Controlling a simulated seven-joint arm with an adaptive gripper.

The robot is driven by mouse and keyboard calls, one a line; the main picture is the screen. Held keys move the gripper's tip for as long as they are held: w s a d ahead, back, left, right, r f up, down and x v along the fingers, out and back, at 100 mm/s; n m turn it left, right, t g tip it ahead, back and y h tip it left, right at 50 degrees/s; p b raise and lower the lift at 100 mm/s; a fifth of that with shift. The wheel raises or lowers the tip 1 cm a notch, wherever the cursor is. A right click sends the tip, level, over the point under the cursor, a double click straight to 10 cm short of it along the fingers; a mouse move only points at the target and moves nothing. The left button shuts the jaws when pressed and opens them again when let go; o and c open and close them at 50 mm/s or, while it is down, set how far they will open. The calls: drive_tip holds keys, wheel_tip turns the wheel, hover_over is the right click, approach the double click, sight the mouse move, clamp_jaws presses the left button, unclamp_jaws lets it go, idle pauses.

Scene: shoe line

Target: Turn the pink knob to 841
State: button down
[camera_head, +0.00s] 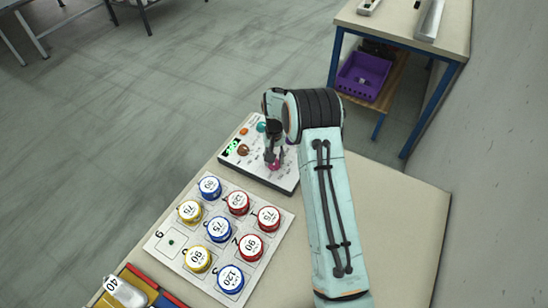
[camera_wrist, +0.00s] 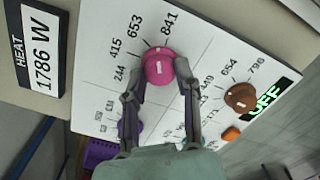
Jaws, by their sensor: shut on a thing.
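The pink knob (camera_wrist: 158,67) sits on a white control panel (camera_wrist: 90,85). In the wrist view the numbers 244, 415, 653 and 841 (camera_wrist: 170,23) curve around its upper left side. A short white mark shows on its face, roughly toward the 653 to 841 side; I cannot tell its exact setting. My gripper (camera_wrist: 160,76) is shut on the knob, one finger on each side. In the head view my gripper (camera_head: 272,158) reaches down to the panel, and the pink knob (camera_head: 275,166) shows partly beneath it.
Close by on the panel are a brown knob (camera_wrist: 241,97), an orange button (camera_wrist: 231,134), a purple knob (camera_wrist: 125,129) and a green OFF display (camera_wrist: 268,99). A HEAT 1786 W plate (camera_wrist: 41,50) stands beside the panel. A board (camera_head: 182,263) with several numbered pucks lies nearby.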

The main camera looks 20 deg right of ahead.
drive_tip(key=shift+m, duration=1.5)
drive_tip(key=c, duration=0.8)
unclamp_jaws()
wheel_tip(320, 180, up, 12)
drive_tip(key=shift+a, duration=0.1)
